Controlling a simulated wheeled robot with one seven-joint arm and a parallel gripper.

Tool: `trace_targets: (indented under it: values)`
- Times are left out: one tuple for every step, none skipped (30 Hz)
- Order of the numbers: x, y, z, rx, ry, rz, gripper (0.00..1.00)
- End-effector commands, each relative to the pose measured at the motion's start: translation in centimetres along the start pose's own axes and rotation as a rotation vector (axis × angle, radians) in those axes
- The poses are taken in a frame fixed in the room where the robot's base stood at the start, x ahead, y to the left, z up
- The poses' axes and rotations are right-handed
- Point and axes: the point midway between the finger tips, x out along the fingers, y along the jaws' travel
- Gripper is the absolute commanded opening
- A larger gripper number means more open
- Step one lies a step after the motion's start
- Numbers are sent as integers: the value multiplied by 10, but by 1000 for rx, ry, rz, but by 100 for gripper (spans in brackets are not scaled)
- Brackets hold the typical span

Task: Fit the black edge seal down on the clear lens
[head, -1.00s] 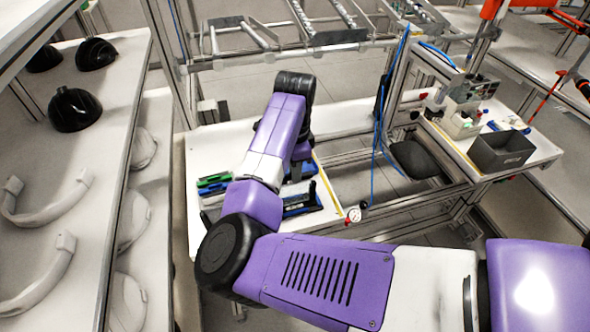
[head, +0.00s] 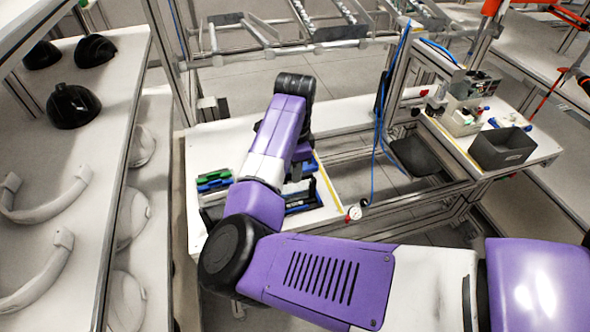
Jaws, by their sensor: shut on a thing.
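My gripper (head: 297,172) is small and mostly hidden behind my purple arm, low over the white worktable (head: 330,200). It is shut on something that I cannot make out. I cannot pick out the black edge seal or the clear lens. Beside the gripper, a dark tray with blue and black parts (head: 302,197) lies on the table. I cannot tell whether the gripper touches anything there.
A tray of green and blue pieces (head: 214,182) lies left of my arm. Black helmet shells (head: 72,106) and white curved bands (head: 45,205) sit on the left shelf. A dark grey bin (head: 502,148) stands on the right bench. A blue hose (head: 376,130) hangs between the benches.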

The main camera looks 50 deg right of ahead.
Motion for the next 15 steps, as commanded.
trace_targets:
  values:
    - [2,0,0,0,0,0,0]
    - [3,0,0,0,0,0,0]
    - [4,0,0,0,0,0,0]
    - [4,0,0,0,0,0,0]
    - [5,0,0,0,0,0,0]
    - [6,0,0,0,0,0,0]
    - [6,0,0,0,0,0,0]
    - [7,0,0,0,0,0,0]
    - [8,0,0,0,0,0,0]
    - [9,0,0,0,0,0,0]
    - [9,0,0,0,0,0,0]
    - [10,0,0,0,0,0,0]
    - [11,0,0,0,0,0,0]
    - [12,0,0,0,0,0,0]
    - [12,0,0,0,0,0,0]
